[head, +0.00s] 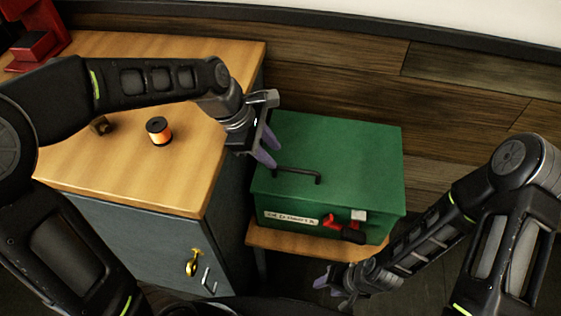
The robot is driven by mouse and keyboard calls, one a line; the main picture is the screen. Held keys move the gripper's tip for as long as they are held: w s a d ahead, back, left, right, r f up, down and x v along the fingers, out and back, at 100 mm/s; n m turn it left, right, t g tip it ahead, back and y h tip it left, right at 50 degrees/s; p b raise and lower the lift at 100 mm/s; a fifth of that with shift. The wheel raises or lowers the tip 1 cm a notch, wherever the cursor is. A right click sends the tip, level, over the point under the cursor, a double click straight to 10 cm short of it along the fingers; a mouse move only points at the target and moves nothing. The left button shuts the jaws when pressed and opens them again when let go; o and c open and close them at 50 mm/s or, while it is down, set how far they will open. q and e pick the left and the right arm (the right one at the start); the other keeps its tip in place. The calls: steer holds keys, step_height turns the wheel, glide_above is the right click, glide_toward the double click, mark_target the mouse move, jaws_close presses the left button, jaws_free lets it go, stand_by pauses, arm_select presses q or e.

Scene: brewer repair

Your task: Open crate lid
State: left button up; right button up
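A green crate (345,150) stands right of centre in the head view, with its lid shut. A dark bar handle (318,173) shows at the left part of the crate. The front face carries a white label (291,218) and a red and black latch-like part (345,225). My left gripper (268,154) is open at the crate's left top edge, just left of the handle, and seems to hold nothing. My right gripper (328,285) is low in front of the crate, below its front face; its fingers look apart, with nothing seen between them.
The crate rests on a low wooden stand (290,243). A wooden-topped cabinet (190,185) stands to the left, with an orange and black spool (158,131), a small dark item (101,125) and a red object (35,38). A brass padlock-like piece (194,263) hangs on its front. A plank wall is behind.

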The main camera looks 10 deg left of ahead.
mark_target(284, 167)
arm_select(q)
steer(key=x, duration=0.6)
steer(key=shift+b, duration=0.35)
steer(key=shift+c, duration=0.4)
jaws_close()
stand_by(0.6)
